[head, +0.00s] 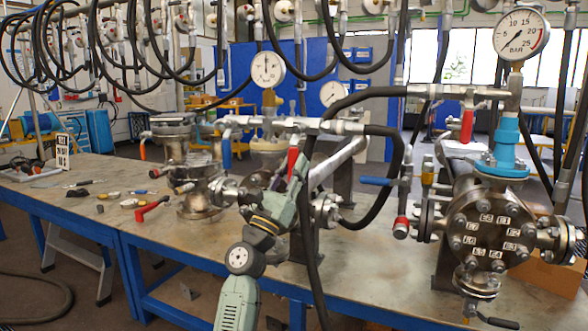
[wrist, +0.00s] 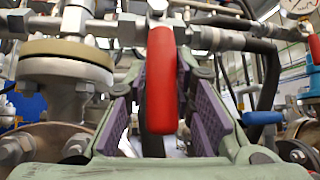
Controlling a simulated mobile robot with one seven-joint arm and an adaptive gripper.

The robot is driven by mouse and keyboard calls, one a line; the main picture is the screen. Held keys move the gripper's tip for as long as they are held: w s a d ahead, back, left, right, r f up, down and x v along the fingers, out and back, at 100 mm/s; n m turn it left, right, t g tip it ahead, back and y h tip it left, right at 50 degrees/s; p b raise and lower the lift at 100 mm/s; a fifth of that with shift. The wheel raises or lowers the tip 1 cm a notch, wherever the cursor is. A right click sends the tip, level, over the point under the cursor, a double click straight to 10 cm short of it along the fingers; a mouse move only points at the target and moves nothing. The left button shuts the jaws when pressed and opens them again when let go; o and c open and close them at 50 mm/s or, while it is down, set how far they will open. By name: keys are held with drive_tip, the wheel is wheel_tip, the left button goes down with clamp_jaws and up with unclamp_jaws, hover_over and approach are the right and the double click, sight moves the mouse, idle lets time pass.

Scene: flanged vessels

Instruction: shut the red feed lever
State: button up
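A red lever (head: 293,163) hangs down from the metal pipe run (head: 310,125) in the middle of the head view, by my gripper. In the wrist view the red lever (wrist: 162,82) points nearly straight down, in line with my view between the two finger pads. My gripper (wrist: 164,100) is open, with a gap between the lever and each purple pad. In the head view my gripper (head: 287,193) is just below and around the lever; its fingertips are partly hard to make out. A black hose shows behind the lever.
A blue lever (head: 226,154) is left of the red one, another (head: 375,181) to the right. A second red lever (head: 467,125) is by the right vessel (head: 490,230). Black hoses (head: 395,160) loop close by. Loose tools lie on the bench (head: 85,215) at left.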

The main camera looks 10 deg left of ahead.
drive_tip(key=o, duration=0.4)
drive_tip(key=shift+f, duration=0.1)
drive_tip(key=v, duration=1.2)
